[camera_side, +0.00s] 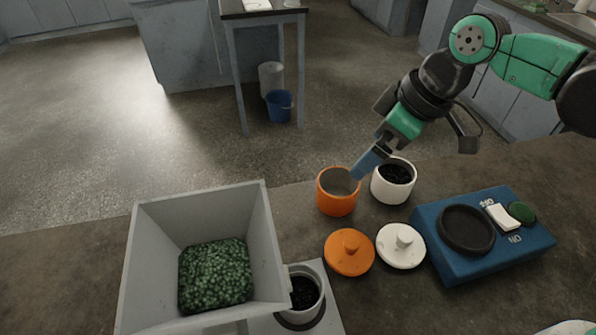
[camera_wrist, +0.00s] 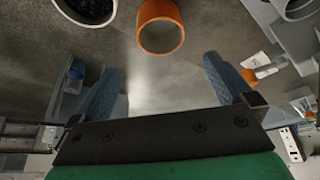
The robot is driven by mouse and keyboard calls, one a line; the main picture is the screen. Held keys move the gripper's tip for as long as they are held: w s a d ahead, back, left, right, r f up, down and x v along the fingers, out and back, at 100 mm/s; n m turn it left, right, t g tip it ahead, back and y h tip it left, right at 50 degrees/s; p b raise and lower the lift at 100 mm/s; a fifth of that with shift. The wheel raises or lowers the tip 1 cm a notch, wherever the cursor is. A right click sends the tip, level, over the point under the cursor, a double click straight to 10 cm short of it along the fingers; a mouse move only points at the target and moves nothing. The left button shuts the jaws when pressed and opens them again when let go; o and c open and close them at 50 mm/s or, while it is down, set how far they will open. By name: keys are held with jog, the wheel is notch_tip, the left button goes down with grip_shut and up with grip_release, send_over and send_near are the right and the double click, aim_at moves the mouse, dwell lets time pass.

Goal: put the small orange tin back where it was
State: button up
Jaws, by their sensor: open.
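The small orange tin (camera_side: 338,198) stands upright and uncovered on the bench, and its inside looks empty. It also shows at the top of the wrist view (camera_wrist: 160,38). My gripper (camera_side: 362,170) is above the bench by the tin's right rim, its blue fingers pointing down and left. In the wrist view the fingers of my gripper (camera_wrist: 165,78) are spread apart with nothing between them, and the tin is just beyond the tips. The side view does not show clearly whether a fingertip touches the rim.
A white tin (camera_side: 381,192) with dark contents stands close right of the orange tin. An orange lid (camera_side: 349,262) and white lid (camera_side: 401,256) lie in front. A blue shaker base (camera_side: 470,272) is at right. A large grey hopper (camera_side: 150,270) holds green granules at left, beside a dark-filled cup (camera_side: 318,300).

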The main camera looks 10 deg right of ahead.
jog(key=s+d+r+m+t+h, duration=0.1)
jog(key=s+d+m+t, duration=0.1)
jog(key=d, duration=0.6)
jog(key=s+d+m+t+h, duration=0.2)
jog(key=s+d+m, duration=0.2)
jog(key=d+m, duration=0.3)
jog(key=shift+d+r, duration=0.4)
jog(key=shift+d, duration=0.15)
